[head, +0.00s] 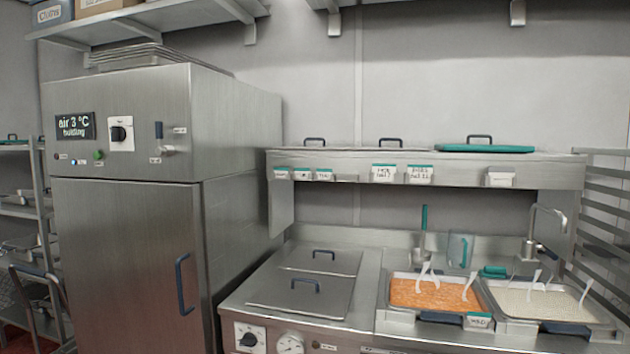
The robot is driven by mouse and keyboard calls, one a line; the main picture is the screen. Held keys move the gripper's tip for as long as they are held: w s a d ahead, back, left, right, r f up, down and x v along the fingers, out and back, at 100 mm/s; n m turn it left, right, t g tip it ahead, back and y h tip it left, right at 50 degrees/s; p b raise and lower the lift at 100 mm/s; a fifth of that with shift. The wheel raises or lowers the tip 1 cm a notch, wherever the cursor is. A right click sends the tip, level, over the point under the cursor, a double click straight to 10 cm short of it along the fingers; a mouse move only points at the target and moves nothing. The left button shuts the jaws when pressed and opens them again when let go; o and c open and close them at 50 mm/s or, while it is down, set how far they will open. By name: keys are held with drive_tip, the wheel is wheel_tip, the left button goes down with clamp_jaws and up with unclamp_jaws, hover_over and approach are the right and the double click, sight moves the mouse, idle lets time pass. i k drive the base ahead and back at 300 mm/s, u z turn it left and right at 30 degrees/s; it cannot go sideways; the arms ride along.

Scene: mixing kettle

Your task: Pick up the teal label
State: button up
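Three small ones sit at the left: a first label (281,173), a second label (302,174) and a third label (324,175). Two larger ones with handwriting, a label (384,173) and another label (420,175), are near the middle. A similar label (479,322) with a teal edge is at the front of the orange-filled pan (398,312). I cannot tell which one is the teal label. My gripper is not in view.
A white-filled pan (505,322) stands right of the orange one, with a faucet (543,225) behind. Lidded wells (300,294) are at the left of the counter. A tall steel cabinet (130,250) stands left. A teal lid (485,148) lies on the shelf.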

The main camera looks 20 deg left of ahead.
sight(323, 175)
drive_tip(key=u, duration=1.55)
drive_tip(key=i, duration=2.2)
drive_tip(key=z, duration=0.6)
